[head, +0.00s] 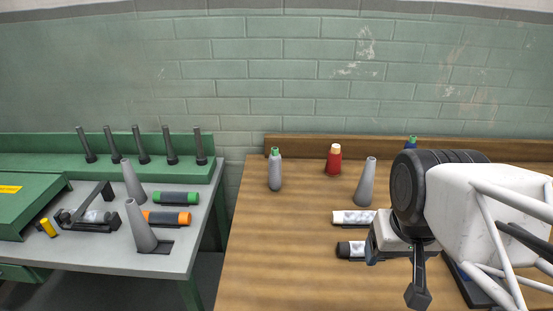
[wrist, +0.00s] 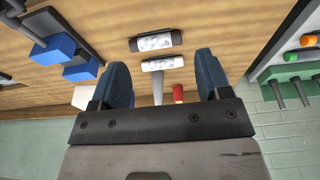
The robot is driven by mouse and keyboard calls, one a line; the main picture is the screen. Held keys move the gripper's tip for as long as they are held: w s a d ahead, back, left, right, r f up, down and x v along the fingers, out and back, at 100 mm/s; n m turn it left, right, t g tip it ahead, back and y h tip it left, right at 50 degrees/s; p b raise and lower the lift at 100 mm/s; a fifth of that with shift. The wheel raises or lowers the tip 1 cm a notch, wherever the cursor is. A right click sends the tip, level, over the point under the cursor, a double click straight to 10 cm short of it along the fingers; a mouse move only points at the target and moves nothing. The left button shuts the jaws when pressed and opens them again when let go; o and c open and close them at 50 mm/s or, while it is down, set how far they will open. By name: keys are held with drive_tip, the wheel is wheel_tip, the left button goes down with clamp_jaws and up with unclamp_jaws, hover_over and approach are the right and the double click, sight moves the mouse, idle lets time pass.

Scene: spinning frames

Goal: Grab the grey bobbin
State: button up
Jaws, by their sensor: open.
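The grey bobbin (head: 275,172), with a green top, stands upright on the wooden table, left of the red bobbin (head: 334,160). I cannot make out the grey one in the wrist view; the red one shows there (wrist: 178,93) between my fingers, beyond them. My gripper (head: 417,288) is over the right part of the table, well to the right of the grey bobbin and apart from it. In the wrist view its two blue fingers (wrist: 161,62) are spread wide, with nothing held between them.
A grey cone (head: 366,182) stands right of the red bobbin. Two white-wrapped rolls, one (head: 354,217) behind the other (head: 352,249), lie near my gripper. The wood left of them is clear. A grey bench (head: 185,258) with cones and coloured rolls stands at left.

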drive_tip(key=shift+o, duration=0.5)
drive_tip(key=w+a+r+n, duration=0.2)
drive_tip(key=w+n, duration=0.1)
drive_tip(key=w, duration=0.4)
drive_tip(key=w+a+r+n, duration=0.1)
drive_tip(key=w+r+n, duration=0.1)
drive_tip(key=w, duration=0.4)
drive_tip(key=n+g, duration=0.3)
drive_tip(key=n, duration=1.2)
approach(276, 148)
drive_tip(key=f, duration=0.5)
drive_tip(key=shift+s+d+f, duration=0.15)
drive_tip(key=shift+s+f, duration=0.05)
drive_tip(key=shift+s, duration=0.2)
drive_tip(key=shift+w+f+n, duration=0.1)
drive_tip(key=shift+w+n, duration=0.1)
drive_tip(key=shift+n, duration=0.1)
